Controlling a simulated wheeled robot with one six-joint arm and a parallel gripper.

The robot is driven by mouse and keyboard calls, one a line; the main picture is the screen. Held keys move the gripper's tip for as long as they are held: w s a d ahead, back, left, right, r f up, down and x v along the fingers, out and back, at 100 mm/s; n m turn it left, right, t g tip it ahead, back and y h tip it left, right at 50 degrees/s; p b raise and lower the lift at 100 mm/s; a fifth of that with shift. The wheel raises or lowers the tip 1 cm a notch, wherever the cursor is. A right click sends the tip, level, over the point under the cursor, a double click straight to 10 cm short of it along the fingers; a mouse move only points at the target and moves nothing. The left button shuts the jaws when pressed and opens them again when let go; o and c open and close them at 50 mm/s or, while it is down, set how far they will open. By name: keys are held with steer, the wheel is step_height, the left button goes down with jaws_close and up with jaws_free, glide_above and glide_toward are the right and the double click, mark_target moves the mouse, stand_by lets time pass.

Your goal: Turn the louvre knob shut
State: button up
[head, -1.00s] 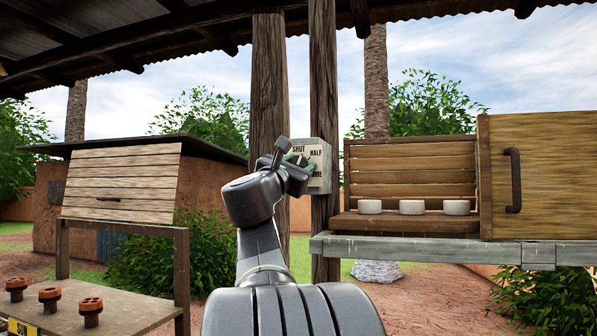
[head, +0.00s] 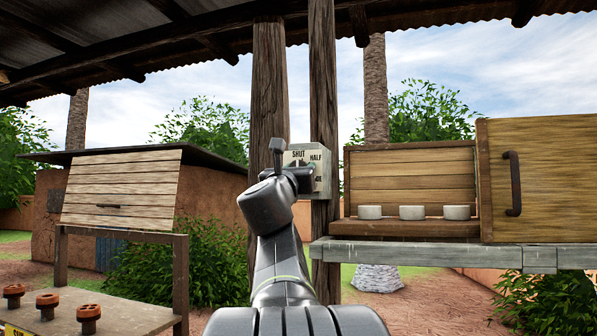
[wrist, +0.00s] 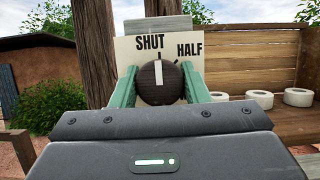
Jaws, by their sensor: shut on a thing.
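The dark round louvre knob (wrist: 158,85) sits on a pale dial plate (wrist: 125,52) marked SHUT and HALF. Its white pointer line stands upright, in line with the tick under SHUT. My gripper (wrist: 160,90) has its green fingers on both sides of the knob, shut on it. In the head view, my gripper (head: 299,178) is in front of the grey dial box (head: 325,165) on a wooden post and hides most of the knob. The slatted louvre panel (head: 410,165) to the right shows its slats lying nearly flat together.
White round pieces (head: 411,213) stand on a wooden shelf in front of the slats. A wooden door with a dark handle (head: 513,183) is at the right. A bench (head: 130,315) with several orange-topped pieces stands at lower left. Wooden posts (head: 270,100) flank the dial box.

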steer(key=shift+f, duration=0.1)
steer(key=o, duration=0.9)
steer(key=b+v, duration=0.3)
steer(key=v, duration=1)
steer(key=shift+s+f+b, duration=0.1)
steer(key=shift+s+b, duration=0.3)
steer(key=shift+w, duration=0.1)
steer(key=p+x, duration=0.4)
steer(key=x, duration=0.9)
steer(key=shift+w+r, duration=0.25)
steer(key=shift+w, duration=0.1)
steer(key=shift+s, duration=0.1)
